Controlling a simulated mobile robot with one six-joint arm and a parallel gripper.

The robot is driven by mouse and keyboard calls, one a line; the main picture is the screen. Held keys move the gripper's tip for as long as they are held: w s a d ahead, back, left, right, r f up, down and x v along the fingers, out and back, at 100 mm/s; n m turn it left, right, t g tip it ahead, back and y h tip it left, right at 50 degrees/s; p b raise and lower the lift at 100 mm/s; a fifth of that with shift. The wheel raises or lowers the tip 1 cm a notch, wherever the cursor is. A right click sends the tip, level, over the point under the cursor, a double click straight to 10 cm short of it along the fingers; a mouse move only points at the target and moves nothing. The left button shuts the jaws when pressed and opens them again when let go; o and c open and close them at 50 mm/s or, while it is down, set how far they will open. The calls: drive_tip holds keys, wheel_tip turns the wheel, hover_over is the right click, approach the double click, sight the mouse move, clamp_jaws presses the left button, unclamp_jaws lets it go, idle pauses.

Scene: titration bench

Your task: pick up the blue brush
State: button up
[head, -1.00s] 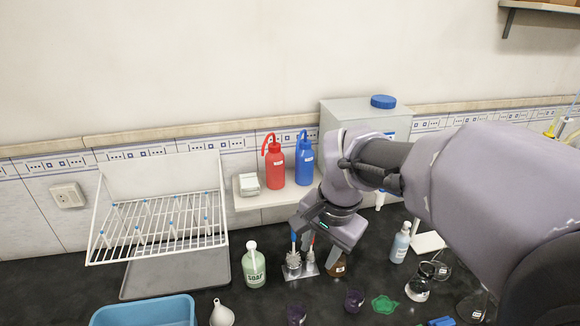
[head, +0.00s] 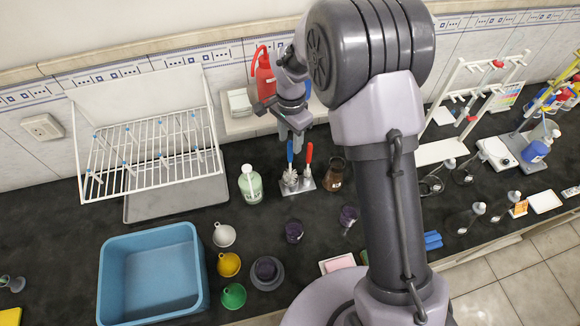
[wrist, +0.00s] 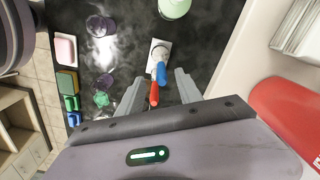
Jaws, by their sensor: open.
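The blue brush (head: 290,153) stands upright, handle up, in a small metal holder (head: 305,186) on the dark bench. A red-handled brush (head: 308,157) stands beside it on the right in the same holder. In the wrist view the blue handle (wrist: 161,72) and the red handle (wrist: 154,93) show end-on between the fingers, with the white bristles behind the blue one. My gripper (head: 290,132) is open and empty, pointing down above the brushes. In the wrist view its fingertips (wrist: 158,80) lie on either side of the handles. I see no contact with the blue brush.
A soap bottle (head: 250,185) stands left of the holder, and a brown bottle (head: 334,174) stands close on its right. A drying rack (head: 150,155) and blue basin (head: 152,275) lie left.

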sight(290, 155)
wheel_tip(290, 155, down, 3)
drive_tip(key=shift+r, duration=0.1)
drive_tip(key=f, duration=0.5)
drive_tip(key=shift+w+f, duration=0.25)
drive_tip(key=shift+w, duration=0.05)
drive_tip(key=shift+r, duration=0.1)
clamp_jaws()
